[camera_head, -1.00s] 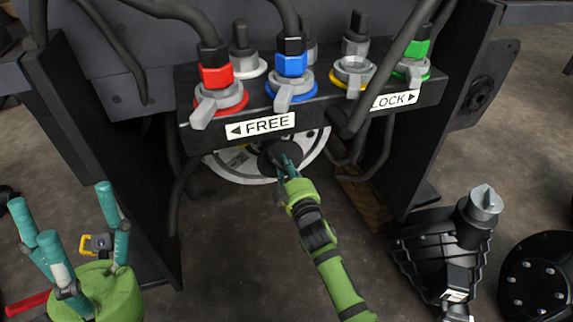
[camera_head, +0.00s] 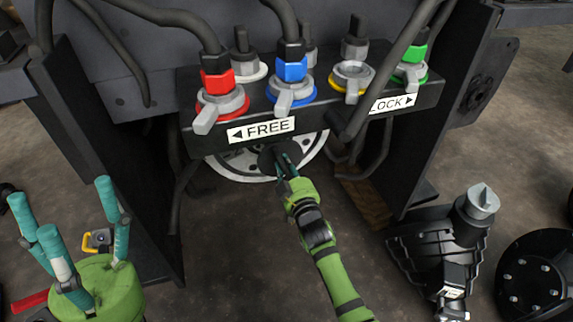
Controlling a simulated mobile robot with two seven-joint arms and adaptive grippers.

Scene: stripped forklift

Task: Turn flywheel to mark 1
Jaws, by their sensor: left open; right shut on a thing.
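The flywheel (camera_head: 238,172) is a pale grey disc low in the machine, partly hidden behind the black valve block. A dark round knob (camera_head: 272,157) sits at its middle. My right gripper (camera_head: 286,166) reaches up from below and is shut at the knob, on what looks like its lower right side; the fingertips are small and partly hidden. My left gripper (camera_head: 85,235) is at the lower left, away from the flywheel, with its teal fingers spread and empty. I cannot make out mark 1 on the disc.
Above the flywheel, the valve block (camera_head: 318,122) carries FREE and LOCK labels and couplings in red, blue, yellow and green with hoses. Dark upright plates stand on both sides. A black ribbed part (camera_head: 437,250) and a black hub (camera_head: 533,275) lie on the floor at the right.

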